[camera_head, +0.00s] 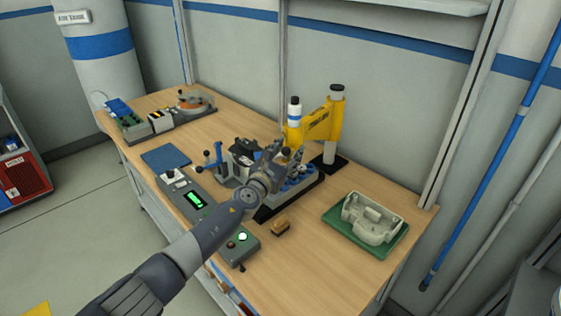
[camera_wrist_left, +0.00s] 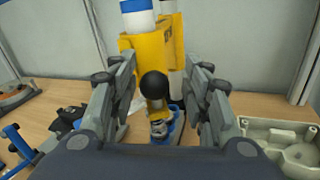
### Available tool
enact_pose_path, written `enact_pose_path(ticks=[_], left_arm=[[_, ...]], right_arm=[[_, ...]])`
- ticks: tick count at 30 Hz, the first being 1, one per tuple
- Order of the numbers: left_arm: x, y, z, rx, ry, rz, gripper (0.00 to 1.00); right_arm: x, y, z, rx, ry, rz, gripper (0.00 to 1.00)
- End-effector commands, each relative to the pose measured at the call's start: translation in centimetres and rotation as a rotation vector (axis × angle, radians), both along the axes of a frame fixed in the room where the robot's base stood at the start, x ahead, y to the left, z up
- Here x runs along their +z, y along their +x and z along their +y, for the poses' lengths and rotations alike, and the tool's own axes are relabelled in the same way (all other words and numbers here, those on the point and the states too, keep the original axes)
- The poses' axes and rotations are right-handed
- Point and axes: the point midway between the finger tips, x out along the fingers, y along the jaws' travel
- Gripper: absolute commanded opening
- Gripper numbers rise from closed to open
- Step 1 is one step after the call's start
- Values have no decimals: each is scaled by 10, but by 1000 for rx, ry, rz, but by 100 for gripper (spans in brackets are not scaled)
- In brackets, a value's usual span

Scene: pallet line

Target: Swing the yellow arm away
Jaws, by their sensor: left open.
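The yellow arm (camera_head: 316,126) stands over the back of the workbench, on a grey post with a black foot. A white cylinder with a blue band (camera_head: 294,110) sits at its left end. In the left wrist view the yellow arm (camera_wrist_left: 148,58) is straight ahead, with a black ball knob (camera_wrist_left: 154,85) below its front. My left gripper (camera_head: 276,152) is in front of the yellow arm, above a fixture with blue parts (camera_head: 297,188). In the left wrist view my left gripper (camera_wrist_left: 160,95) is open, and the knob appears between its fingers. I cannot tell the gap in depth. My right gripper is out of view.
A beige housing (camera_head: 372,217) lies on a green tray (camera_head: 340,228) at the right. A blue mat (camera_head: 166,157) lies left. The bench's front right is clear.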

Motion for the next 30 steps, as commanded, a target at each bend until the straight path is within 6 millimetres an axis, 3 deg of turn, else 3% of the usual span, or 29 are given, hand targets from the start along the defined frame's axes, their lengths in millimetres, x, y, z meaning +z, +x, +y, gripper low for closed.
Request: enact_pose_path(ticks=[13,30], left_arm=[[-1,-23,15,-1,4,0,44],[-2,-93,53,-4,3,4,44]], right_arm=[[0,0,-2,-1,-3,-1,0],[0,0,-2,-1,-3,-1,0]])
